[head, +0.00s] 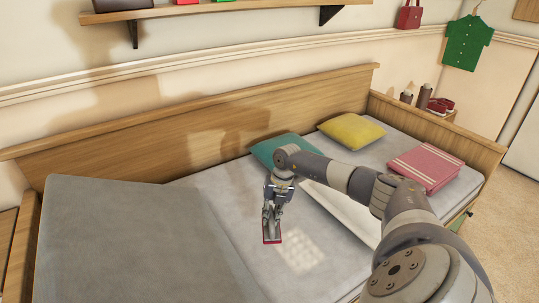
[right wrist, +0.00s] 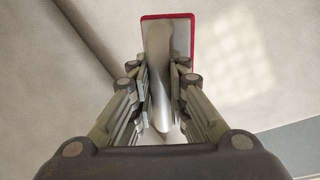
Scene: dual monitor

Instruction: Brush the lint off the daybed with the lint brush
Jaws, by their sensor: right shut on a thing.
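The daybed (head: 120,235) has a grey mattress and a wooden frame. My right gripper (head: 271,208) is above the middle of the mattress, pointing down. It is shut on the handle of the lint brush (head: 272,239), which has a flat head with a red edge. In the right wrist view the brush (right wrist: 183,22) lies between the fingers (right wrist: 161,88), its head pointing away from me. I cannot tell whether the head touches the mattress. A pale gridded patch (head: 301,253) lies on the mattress right of the brush; no lint shows clearly. My left gripper is not in view.
A teal pillow (head: 262,152), a yellow pillow (head: 352,131) and a folded pink blanket (head: 426,168) lie on the daybed. The wooden backrest (head: 140,145) runs behind. A wall shelf (head: 180,12) hangs above. The mattress left of the brush is clear.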

